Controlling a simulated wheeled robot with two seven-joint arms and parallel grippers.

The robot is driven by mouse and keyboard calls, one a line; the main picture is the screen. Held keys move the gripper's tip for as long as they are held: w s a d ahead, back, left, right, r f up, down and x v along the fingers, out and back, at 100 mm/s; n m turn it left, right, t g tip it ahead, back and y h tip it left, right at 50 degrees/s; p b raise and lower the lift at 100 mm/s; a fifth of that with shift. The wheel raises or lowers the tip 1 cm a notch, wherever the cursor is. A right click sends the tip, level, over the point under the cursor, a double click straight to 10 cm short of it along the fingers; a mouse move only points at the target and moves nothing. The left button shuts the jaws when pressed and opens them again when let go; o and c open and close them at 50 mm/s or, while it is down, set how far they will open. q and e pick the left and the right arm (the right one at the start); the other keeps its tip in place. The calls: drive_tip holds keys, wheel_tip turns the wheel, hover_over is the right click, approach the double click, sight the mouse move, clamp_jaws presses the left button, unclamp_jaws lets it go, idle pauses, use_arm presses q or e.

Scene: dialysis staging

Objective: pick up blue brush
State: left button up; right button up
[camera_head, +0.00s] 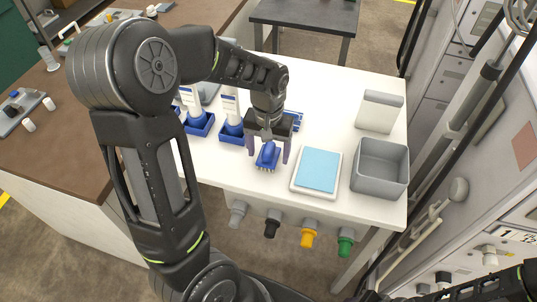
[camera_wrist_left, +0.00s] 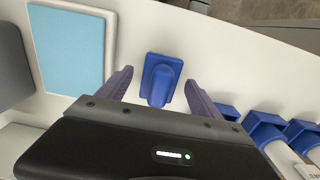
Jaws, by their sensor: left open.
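The blue brush (camera_head: 268,155) lies on the white table near its front edge, with pale bristles showing at its near end. My left gripper (camera_head: 268,160) is above it, pointing down, with its two purple fingers apart, one on each side of the brush. In the left wrist view the blue brush (camera_wrist_left: 161,78) sits between the open fingers (camera_wrist_left: 160,88), and a gap shows on both sides. I cannot tell the exact height of the fingertips over the table. My right gripper does not show; only part of that arm is at the lower right.
A white tray with a light blue pad (camera_head: 318,170) lies right of the brush. A grey bin (camera_head: 380,168) and a white box (camera_head: 379,112) stand farther right. Blue-based white bottles (camera_head: 231,117) stand to the left. Colored knobs (camera_head: 308,238) stick out below the table's front edge.

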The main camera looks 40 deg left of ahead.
sight(269, 148)
use_arm(q)
drive_tip(key=shift+c, duration=0.4)
drive_tip(key=c, duration=1.4)
wheel_tip(269, 148, up, 10)
drive_tip(key=shift+r+b, duration=0.1)
drive_tip(key=shift+b, duration=0.35)
drive_tip(key=o, duration=0.9)
drive_tip(key=c, duration=0.7)
